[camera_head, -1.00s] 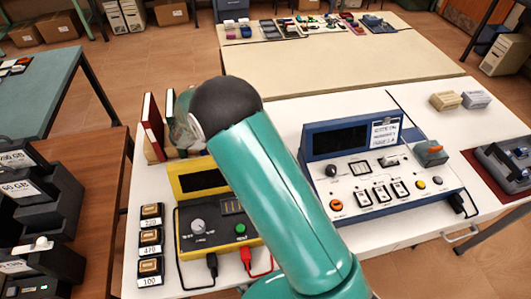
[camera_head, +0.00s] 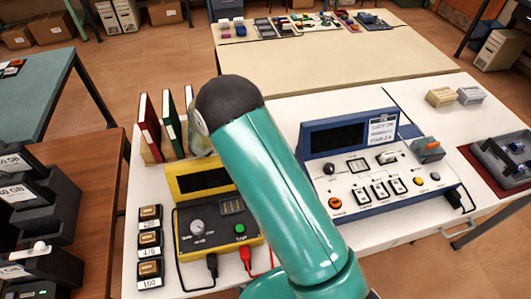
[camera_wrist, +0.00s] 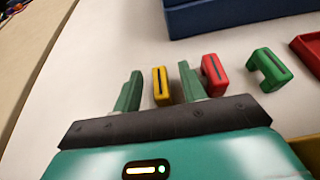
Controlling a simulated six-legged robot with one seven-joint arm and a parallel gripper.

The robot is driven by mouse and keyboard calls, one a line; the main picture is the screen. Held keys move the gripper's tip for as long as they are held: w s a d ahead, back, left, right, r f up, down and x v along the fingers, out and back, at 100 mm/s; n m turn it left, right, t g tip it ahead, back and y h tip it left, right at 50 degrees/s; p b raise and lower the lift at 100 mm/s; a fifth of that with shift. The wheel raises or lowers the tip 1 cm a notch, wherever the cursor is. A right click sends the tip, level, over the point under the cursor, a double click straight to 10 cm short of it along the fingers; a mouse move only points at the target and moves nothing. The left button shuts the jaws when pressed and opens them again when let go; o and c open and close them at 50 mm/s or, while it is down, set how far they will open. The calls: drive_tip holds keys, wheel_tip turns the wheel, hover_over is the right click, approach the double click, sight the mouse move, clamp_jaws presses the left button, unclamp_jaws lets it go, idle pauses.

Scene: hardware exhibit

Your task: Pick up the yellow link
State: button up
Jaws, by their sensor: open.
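The yellow link (camera_wrist: 160,86) is a small block with a dark slot. It stands on the white table in the wrist view. My gripper (camera_wrist: 159,69) is open, with one green finger on each side of the yellow link in the picture. I cannot tell whether either finger touches it. A red link (camera_wrist: 214,74) stands just right of the right finger, and a green link (camera_wrist: 270,70) stands farther right. In the head view my arm hides the gripper and the links.
A blue instrument box (camera_head: 350,140) and a yellow meter (camera_head: 205,180) stand on the white table (camera_head: 285,115). Several binders (camera_head: 150,128) stand at its back left. In the wrist view a blue case (camera_wrist: 235,14) lies beyond the links, and a red part (camera_wrist: 309,50) is at right.

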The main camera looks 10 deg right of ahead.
clamp_jaws()
drive_tip(key=shift+r, duration=0.1)
